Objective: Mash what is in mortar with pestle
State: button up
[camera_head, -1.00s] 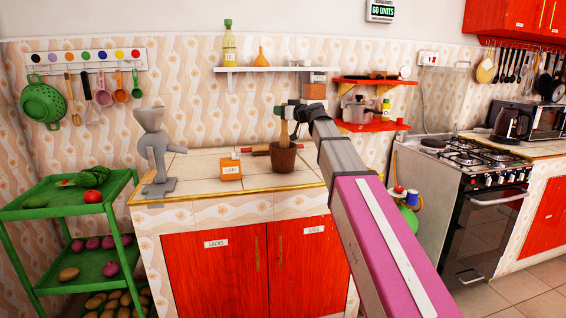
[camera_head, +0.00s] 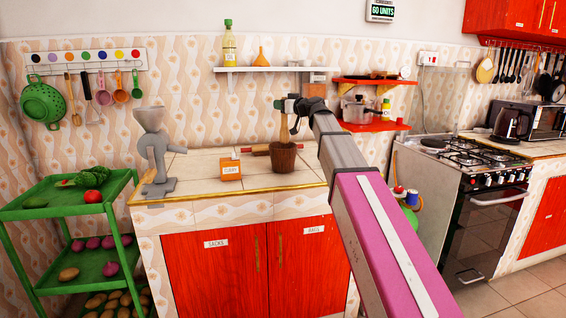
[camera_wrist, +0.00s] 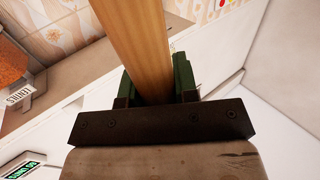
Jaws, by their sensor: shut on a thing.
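The brown wooden mortar (camera_head: 283,158) stands upright on the tiled counter. The light wooden pestle (camera_head: 284,130) rises from the mortar's mouth, nearly upright; its lower end is hidden inside. My gripper (camera_head: 284,106) is shut on the pestle's upper part, above the mortar. In the wrist view, the pestle (camera_wrist: 137,45) runs between my green-padded fingers (camera_wrist: 157,85). What lies in the mortar is hidden.
An orange curry box (camera_head: 231,170) sits left of the mortar, with a grey grinder (camera_head: 155,150) farther left. A rolling pin (camera_head: 254,150) lies behind. A white shelf (camera_head: 270,69) is above.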

jog(key=shift+r, duration=0.1)
jog(key=shift+r, duration=1.15)
notch_tip(320, 180, up, 13)
dwell(1.1)
jog(key=shift+r, duration=0.1)
